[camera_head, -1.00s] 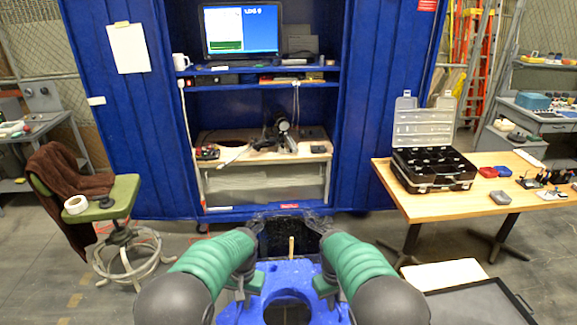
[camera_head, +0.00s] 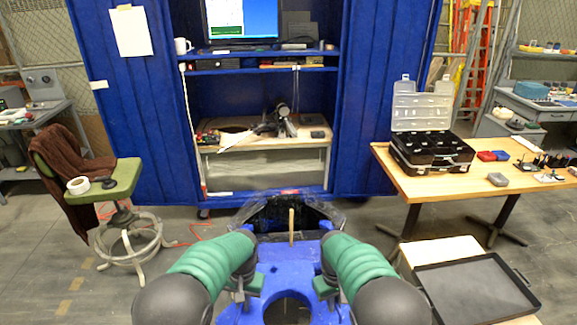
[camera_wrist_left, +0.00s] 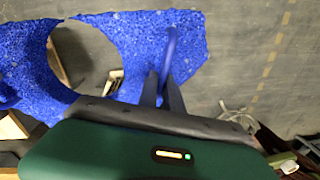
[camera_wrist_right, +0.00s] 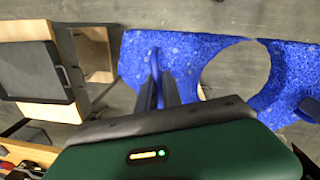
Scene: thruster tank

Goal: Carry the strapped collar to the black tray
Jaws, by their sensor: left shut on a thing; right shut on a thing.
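The strapped collar (camera_head: 288,262) is a blue plate with a large round hole, held level in front of me between my two arms. Blue strap loops stand at its sides. My left gripper (camera_head: 243,284) is shut on the left loop, and the left wrist view shows its fingers (camera_wrist_left: 166,95) around it. My right gripper (camera_head: 326,284) is shut on the right loop, also seen in the right wrist view (camera_wrist_right: 160,92). The black tray (camera_head: 477,291) is flat and empty, low at the right. The tray also shows in the right wrist view (camera_wrist_right: 35,70).
The tray lies on a pale wooden stand (camera_head: 440,252). A wooden table (camera_head: 385,165) with an open black case (camera_head: 430,152) stands behind it. A green stool (camera_head: 118,180) is at left, and a blue cabinet (camera_head: 130,110) stands ahead. Open floor lies between.

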